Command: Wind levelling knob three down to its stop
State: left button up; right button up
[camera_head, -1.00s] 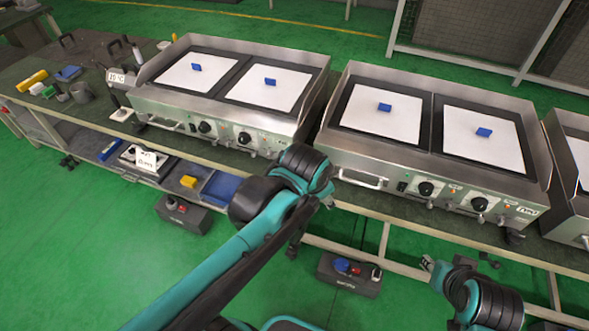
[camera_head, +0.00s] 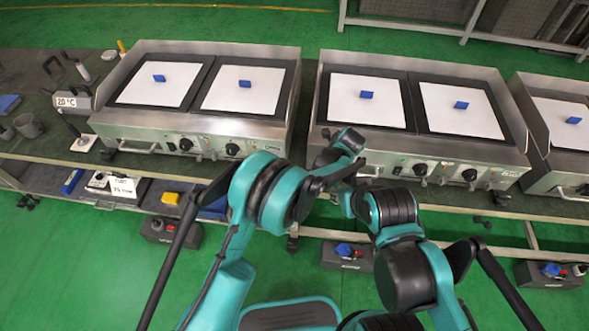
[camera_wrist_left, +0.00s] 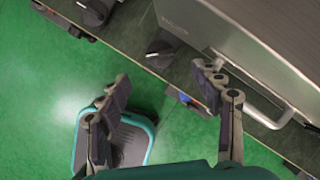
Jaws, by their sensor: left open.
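A dark knob (camera_wrist_left: 160,53) sits at the front corner of a steel griddle in the left wrist view; I see no number on it. It matches the left front corner of the middle griddle (camera_head: 420,147) in the head view, where my arm covers that corner. My left gripper (camera_wrist_left: 162,82) is open and empty, its fingers apart. The knob shows beyond the gap between the fingertips, and I see no contact. In the head view my left gripper is hidden behind its arm. My right gripper cannot be made out there.
The griddle's bar handle (camera_wrist_left: 255,105) runs close beside the right finger. The left griddle (camera_head: 195,130) and another griddle at the right (camera_head: 560,170) stand on the same bench. A floor box (camera_head: 347,256) lies below the bench. My two arms are close together in the middle.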

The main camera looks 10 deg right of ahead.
pick_arm(q)
jog(key=b+x, duration=0.2)
jog(key=x, duration=0.6)
jog(key=shift+f+b, duration=0.3)
jog(key=shift+b, duration=0.1)
jog(key=c, duration=1.2)
